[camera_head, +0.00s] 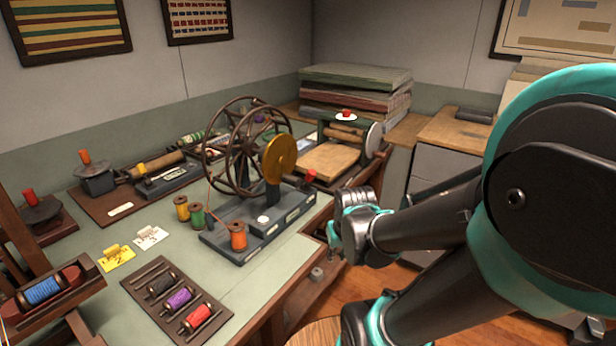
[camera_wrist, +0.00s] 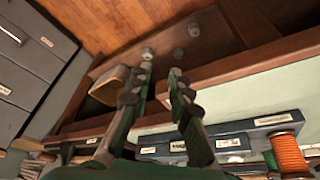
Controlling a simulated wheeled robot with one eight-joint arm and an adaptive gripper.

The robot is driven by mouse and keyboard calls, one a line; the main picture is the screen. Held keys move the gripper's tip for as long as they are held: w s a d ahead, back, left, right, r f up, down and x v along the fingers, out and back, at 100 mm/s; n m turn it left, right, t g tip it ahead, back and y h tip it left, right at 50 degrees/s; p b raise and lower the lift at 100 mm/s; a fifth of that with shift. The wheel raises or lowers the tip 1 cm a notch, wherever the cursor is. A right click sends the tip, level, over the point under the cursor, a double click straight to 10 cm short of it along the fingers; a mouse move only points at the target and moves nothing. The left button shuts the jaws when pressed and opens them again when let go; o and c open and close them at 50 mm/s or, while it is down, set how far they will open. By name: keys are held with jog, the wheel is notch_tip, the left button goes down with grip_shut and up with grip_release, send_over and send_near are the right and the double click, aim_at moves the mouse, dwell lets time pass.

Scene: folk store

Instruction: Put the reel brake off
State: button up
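A winding machine stands on the table, with a large spoked wheel (camera_head: 240,145), a brass disc (camera_head: 280,158) and a blue-grey base (camera_head: 262,225). A red knob (camera_head: 310,176) shows at the base's right end; I cannot tell whether it is the reel brake. No brake label is readable. In the wrist view, the labelled base (camera_wrist: 225,138) lies at lower right. My gripper (camera_wrist: 161,74) is open and empty, with a narrow gap between its fingers. It is off the table's front edge, to the right of the machine. My fingertips are not clear in the head view.
An orange spool (camera_head: 238,236) stands at the base's near end; it also shows in the wrist view (camera_wrist: 290,155). A spool rack (camera_head: 177,300) lies at the front. A press (camera_head: 340,150) and paper stacks (camera_head: 355,90) stand behind. Grey drawers (camera_head: 425,165) are at right.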

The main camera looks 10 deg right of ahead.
jog(key=o, duration=0.5)
jog(key=w+r+n, duration=0.1)
jog(key=w+r, duration=0.3)
jog(key=w, duration=0.1)
jog(key=w+r+n+g, duration=0.1)
jog(key=w+r, duration=0.3)
jog(key=w, duration=0.1)
jog(key=w+r+n+g, duration=0.1)
jog(key=w+r, duration=0.4)
jog(key=w, duration=0.1)
jog(key=shift+a, duration=0.3)
jog(key=n+g, duration=0.2)
jog(key=n, duration=0.2)
send_near(312, 171)
jog(key=shift+y, duration=0.3)
notch_tip(312, 171, down, 11)
jog(key=shift+a+r, duration=0.1)
jog(key=shift+c, duration=0.6)
grip_shut()
